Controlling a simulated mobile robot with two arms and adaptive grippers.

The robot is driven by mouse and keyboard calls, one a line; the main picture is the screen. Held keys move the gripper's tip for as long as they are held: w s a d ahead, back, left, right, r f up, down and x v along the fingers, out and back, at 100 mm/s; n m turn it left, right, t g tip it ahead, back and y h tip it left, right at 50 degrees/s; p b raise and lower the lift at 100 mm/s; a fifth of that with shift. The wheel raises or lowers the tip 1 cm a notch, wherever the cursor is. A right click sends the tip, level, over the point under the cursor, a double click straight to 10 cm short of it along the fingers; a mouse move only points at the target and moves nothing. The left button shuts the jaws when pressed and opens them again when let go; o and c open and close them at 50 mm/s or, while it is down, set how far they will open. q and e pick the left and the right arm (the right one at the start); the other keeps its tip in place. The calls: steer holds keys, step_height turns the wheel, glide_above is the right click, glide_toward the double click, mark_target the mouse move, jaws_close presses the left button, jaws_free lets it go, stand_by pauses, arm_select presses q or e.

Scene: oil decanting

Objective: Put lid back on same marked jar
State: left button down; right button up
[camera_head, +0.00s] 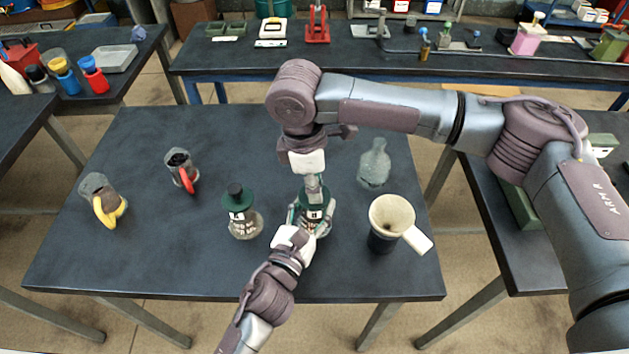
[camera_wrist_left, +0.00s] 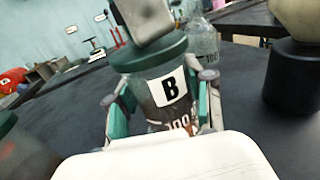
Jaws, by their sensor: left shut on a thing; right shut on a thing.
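A jar labelled B (camera_head: 314,216) stands on the dark table, and my left gripper (camera_head: 309,229) is shut around its body. The label B also shows in the left wrist view (camera_wrist_left: 171,91). A green lid (camera_head: 318,197) is at the top of this jar; it also shows in the left wrist view (camera_wrist_left: 150,54). My right gripper (camera_head: 313,184) comes down from above and is shut on the lid's top, hiding its knob. The lid looks level and in contact with the jar, but I cannot tell whether it is fully seated.
A second green-lidded jar (camera_head: 243,223) stands close on the left. A cream funnel (camera_head: 394,212) sits on a dark holder at right, with a clear bottle (camera_head: 374,166) behind. A red-handled jug (camera_head: 180,168) and a yellow-handled jug (camera_head: 103,198) stand at left.

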steer(key=shift+f, duration=0.4)
steer(key=o, duration=0.9)
step_height(320, 180, up, 12)
steer(key=a, duration=0.1)
steer(key=shift+a, duration=0.25)
arm_select(q)
steer(key=shift+c, duration=1.7)
jaws_free()
